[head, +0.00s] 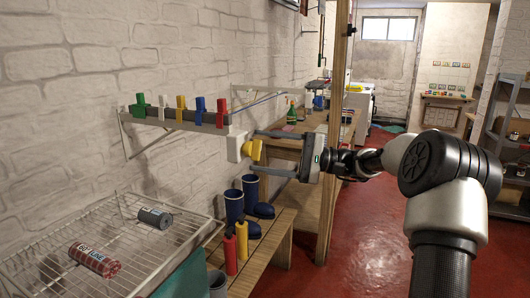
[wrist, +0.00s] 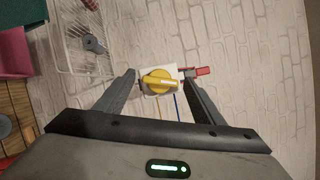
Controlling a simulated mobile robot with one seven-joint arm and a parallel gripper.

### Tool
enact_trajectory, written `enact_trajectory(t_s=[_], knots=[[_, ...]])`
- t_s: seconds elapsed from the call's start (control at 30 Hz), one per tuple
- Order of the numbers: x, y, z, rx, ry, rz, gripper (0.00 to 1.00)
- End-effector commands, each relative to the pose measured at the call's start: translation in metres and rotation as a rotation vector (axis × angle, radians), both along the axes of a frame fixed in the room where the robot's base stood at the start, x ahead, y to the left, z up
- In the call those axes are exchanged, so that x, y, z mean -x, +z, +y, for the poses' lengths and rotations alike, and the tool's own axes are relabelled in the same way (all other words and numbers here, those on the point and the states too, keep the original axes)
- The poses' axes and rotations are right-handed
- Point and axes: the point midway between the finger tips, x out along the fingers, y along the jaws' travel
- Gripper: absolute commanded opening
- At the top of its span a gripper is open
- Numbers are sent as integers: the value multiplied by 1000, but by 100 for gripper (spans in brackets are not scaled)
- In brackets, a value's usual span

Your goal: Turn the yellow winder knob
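The yellow winder knob (head: 254,150) sits on a pale box (head: 236,146) at the right end of a wall shelf in the head view. In the wrist view, the knob (wrist: 159,82) is a round yellow dial with a raised bar, on the white box (wrist: 146,74). My gripper (head: 263,153) is open in front of the knob. In the wrist view, its two dark fingers (wrist: 158,75) stand wide apart, one on each side of the knob. The knob lies between the fingers, and I see gaps on both sides. Nothing is held.
A shelf (head: 170,122) with green, white, yellow, blue and red clips runs left of the knob. A wooden post (head: 337,110) stands beside my arm.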

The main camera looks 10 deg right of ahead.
Motion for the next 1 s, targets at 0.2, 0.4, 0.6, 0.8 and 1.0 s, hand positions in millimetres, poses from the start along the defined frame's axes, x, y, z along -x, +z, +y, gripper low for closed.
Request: enact_trajectory(t_s=[0.2,0.4,0.6,0.8,1.0], knots=[[1,0,-5,-1,-1,0,62],[9,-4,-38,-1,-4,0,62],[22,-11,-86,-2,-5,0,62],[33,-17,-131,-1,-5,-1,62],[41,-21,-158,-2,-2,0,62]])
